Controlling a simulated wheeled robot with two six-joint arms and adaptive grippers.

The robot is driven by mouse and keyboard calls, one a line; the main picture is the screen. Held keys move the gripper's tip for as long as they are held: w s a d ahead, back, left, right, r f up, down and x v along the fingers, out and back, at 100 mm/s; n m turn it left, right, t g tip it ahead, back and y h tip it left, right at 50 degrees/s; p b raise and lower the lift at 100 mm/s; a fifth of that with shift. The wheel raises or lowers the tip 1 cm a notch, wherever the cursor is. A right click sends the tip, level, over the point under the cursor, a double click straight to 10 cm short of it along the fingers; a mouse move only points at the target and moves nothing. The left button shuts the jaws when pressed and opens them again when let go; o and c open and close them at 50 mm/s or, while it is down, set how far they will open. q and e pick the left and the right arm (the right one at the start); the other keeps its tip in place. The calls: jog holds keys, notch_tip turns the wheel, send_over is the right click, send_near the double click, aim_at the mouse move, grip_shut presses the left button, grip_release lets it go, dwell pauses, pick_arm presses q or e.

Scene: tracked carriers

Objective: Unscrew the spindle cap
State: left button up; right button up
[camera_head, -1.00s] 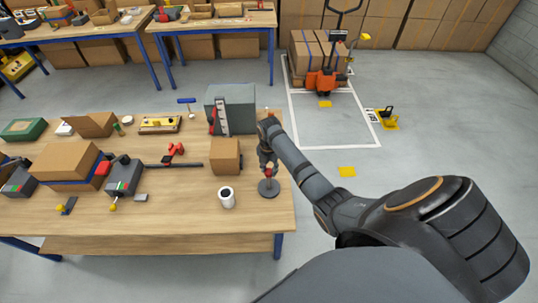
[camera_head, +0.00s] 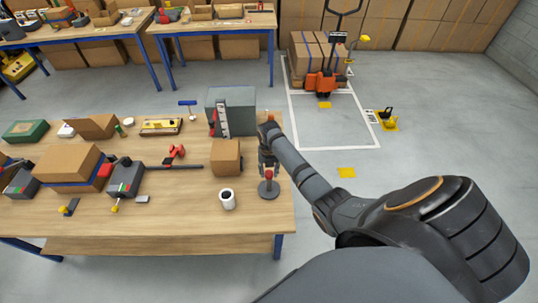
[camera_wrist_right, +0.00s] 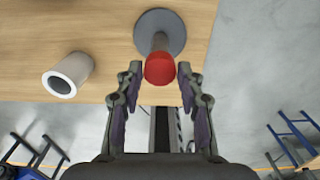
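The spindle stands on the wooden table's right part, with a round grey base (camera_head: 268,190) and a red cap (camera_head: 268,174) on top. The right wrist view also shows the red cap (camera_wrist_right: 160,70), the grey post and the base (camera_wrist_right: 173,24). My right gripper (camera_head: 268,165) points down above the spindle. In the right wrist view its two fingers (camera_wrist_right: 160,72) are open, one on each side of the cap, with a small gap visible at each side. Nothing is held. My left gripper is not in view.
A cardboard box (camera_head: 226,158) and a grey-green case (camera_head: 238,110) stand behind. The table (camera_head: 180,222) is bare in front; its right edge is close.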

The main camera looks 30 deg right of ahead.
jog(key=shift+o, duration=1)
